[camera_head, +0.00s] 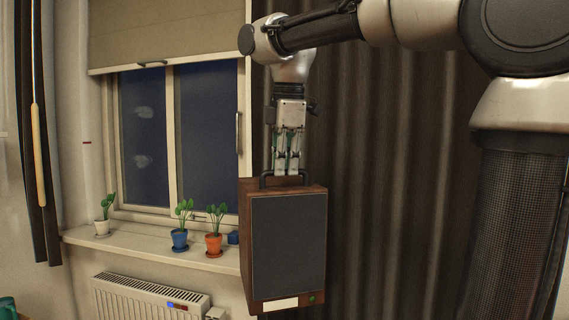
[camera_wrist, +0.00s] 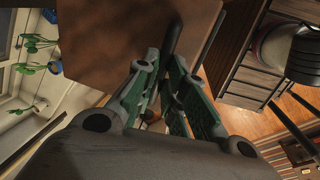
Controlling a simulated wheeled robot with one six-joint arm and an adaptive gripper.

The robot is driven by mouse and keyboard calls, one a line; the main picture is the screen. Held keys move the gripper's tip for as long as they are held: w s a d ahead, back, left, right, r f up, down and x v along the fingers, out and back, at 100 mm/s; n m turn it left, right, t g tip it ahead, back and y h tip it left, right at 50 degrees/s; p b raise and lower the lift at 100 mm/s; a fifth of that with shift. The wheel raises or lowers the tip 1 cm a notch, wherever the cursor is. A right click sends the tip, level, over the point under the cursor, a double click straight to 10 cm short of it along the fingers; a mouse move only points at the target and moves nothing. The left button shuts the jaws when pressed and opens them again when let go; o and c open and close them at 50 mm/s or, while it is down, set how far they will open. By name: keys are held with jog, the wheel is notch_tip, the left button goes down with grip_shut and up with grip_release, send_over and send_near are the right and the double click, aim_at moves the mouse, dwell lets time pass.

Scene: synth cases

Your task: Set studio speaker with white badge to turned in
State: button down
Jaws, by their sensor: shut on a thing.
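The studio speaker (camera_head: 288,245) is a wooden box with a dark grey front, a black handle on top and a white badge (camera_head: 281,304) low on its front. Its front faces the head camera, turned slightly. My gripper (camera_head: 286,172) points down from above and is shut on the handle (camera_head: 268,178). In the wrist view the brown top of the speaker (camera_wrist: 110,40) fills the upper middle, and the green-padded fingers (camera_wrist: 168,88) close around the dark handle (camera_wrist: 174,38).
A windowsill (camera_head: 130,242) behind on the left holds potted plants in white, blue (camera_head: 180,238) and orange (camera_head: 213,243) pots. A radiator (camera_head: 150,298) is below it. A dark curtain (camera_head: 390,180) hangs behind the speaker. The wrist view shows slatted wooden furniture (camera_wrist: 238,50) close to the speaker's right.

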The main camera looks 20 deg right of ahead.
jog(key=c, duration=1.5)
grip_release()
notch_tip(320, 180, up, 12)
jog(key=s, duration=0.2)
jog(key=shift+s, duration=0.2)
jog(key=shift+a+f, duration=0.1)
jog(key=shift+f, duration=0.05)
